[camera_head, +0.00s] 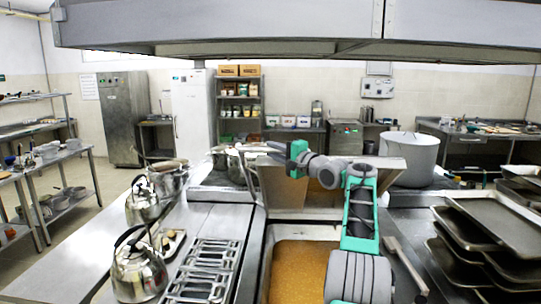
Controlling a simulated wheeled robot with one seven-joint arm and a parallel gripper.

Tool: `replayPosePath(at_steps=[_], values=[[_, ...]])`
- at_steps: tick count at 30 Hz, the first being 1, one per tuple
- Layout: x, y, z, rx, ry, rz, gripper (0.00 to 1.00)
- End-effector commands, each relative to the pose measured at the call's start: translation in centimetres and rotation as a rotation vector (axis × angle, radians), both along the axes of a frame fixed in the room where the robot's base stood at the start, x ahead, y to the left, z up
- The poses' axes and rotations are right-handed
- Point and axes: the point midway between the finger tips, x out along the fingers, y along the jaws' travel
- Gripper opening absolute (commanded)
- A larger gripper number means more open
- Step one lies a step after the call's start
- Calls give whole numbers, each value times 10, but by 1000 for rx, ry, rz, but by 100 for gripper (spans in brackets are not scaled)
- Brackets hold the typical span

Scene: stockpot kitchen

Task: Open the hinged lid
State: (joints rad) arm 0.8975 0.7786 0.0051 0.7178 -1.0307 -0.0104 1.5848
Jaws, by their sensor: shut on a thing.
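The hinged lid (285,191) stands raised and tilted at the back of a steel basin (259,276). Its inner face looks brownish. The basin's front part is uncovered and shows an orange-brown content (300,262). My gripper (267,151) is at the upper left edge of the lid, shut on it; the fingers are small in this view, and the exact hold on the edge or a handle is hard to make out. My arm crosses in front of the lid and hides much of its middle and right part.
Kettles (139,270) and a long rack (207,268) stand left of the basin. Pots (236,165) stand behind at left, a large white pot (409,158) behind at right. Stacked trays (495,220) fill the right. A steel hood (300,28) hangs overhead.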

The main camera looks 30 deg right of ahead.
Motion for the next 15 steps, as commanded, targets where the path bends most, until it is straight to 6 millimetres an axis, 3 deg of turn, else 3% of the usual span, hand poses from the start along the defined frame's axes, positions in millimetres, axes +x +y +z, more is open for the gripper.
replayPosePath(at_steps=[7, 8, 15], values=[[0, -3, -5, 5, 8, -5, 0], [0, -3, -5, 5, 8, -5, 24], [0, -2, -4, 4, 4, -3, 43]])
